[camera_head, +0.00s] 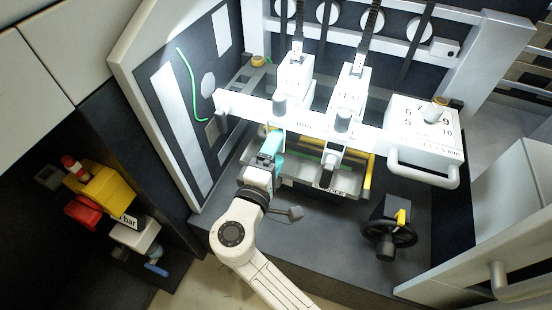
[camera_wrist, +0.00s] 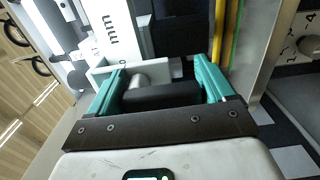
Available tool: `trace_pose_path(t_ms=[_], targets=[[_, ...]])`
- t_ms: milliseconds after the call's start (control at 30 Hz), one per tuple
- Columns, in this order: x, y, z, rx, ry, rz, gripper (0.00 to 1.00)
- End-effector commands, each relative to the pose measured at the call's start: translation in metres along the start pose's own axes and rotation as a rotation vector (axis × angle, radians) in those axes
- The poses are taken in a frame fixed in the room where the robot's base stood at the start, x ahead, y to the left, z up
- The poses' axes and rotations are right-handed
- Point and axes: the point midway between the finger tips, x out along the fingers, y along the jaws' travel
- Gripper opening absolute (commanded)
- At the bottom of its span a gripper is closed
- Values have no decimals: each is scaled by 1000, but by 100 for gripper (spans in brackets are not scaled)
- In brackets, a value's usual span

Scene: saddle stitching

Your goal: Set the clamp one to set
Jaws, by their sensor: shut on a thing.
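My gripper (camera_head: 272,146) has teal fingers and reaches in under the left white stitching head (camera_head: 295,76). In the wrist view, my gripper (camera_wrist: 160,78) is shut on a dark handle (camera_wrist: 160,97) lying across between its fingers, with a silver shaft (camera_wrist: 135,79) behind it. The handle seems to be that of clamp one, on the white head body (camera_wrist: 118,35); no clamp label is readable. In the head view my gripper hides it. The clamp's set position cannot be read.
The second stitching head (camera_head: 350,85) stands just right. A white crossbar (camera_head: 310,117) runs above my gripper. A yellow rail (camera_head: 367,175) and metal tray lie to the right. A black handwheel (camera_head: 388,234) and a numbered dial box (camera_head: 425,125) are further right.

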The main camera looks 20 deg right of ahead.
Motion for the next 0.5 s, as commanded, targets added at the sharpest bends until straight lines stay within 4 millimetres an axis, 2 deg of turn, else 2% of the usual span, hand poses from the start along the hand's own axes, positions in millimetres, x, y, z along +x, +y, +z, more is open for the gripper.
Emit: trace_pose_path(t_ms=[500], targets=[[-1,-2,-1,33,1,-4,52]])
